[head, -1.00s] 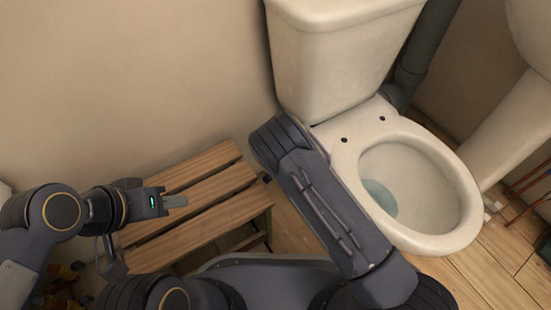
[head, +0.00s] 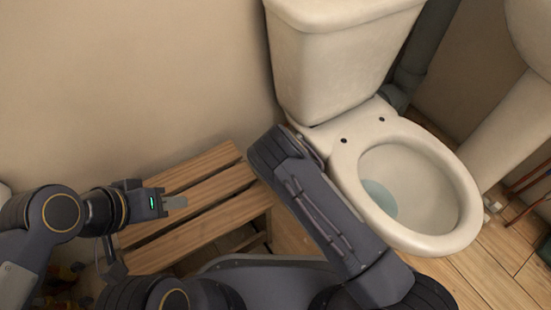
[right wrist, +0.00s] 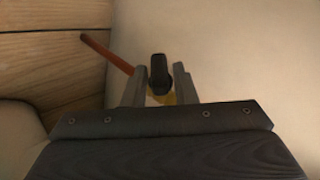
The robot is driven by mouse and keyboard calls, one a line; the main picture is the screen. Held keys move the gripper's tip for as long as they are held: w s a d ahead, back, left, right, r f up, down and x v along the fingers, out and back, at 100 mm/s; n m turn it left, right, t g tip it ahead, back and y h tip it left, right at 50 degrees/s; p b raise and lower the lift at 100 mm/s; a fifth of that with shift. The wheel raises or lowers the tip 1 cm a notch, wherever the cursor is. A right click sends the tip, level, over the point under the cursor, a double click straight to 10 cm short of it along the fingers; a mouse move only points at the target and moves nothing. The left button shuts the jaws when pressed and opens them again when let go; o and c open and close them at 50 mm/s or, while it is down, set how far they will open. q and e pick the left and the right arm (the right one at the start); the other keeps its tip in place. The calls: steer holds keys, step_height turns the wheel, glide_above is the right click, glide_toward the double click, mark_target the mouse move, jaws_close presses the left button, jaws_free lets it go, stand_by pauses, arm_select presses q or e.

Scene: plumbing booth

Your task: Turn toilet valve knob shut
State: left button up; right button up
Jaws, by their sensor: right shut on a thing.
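The black valve knob (right wrist: 158,75) shows in the right wrist view, seen nearly end-on, with a bit of yellow brass-coloured fitting (right wrist: 164,98) below it. My right gripper (right wrist: 160,70) has one finger on each side of the knob and is shut on it. In the head view the knob and my right gripper are hidden; my right forearm reaches in beside the toilet. The white toilet (head: 345,75) stands at the upper right in the head view. My left gripper (head: 176,202) is over the wooden bench, holding nothing visible; its finger gap cannot be made out.
The slatted wooden bench (head: 205,186) stands against the beige wall, left of the toilet. A copper-coloured pipe (right wrist: 106,53) runs close by the knob in the right wrist view. A dark waste pipe (head: 415,65) and a white pedestal (head: 515,125) lie right of the toilet.

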stand_by(0.3)
steer(key=o, duration=0.8)
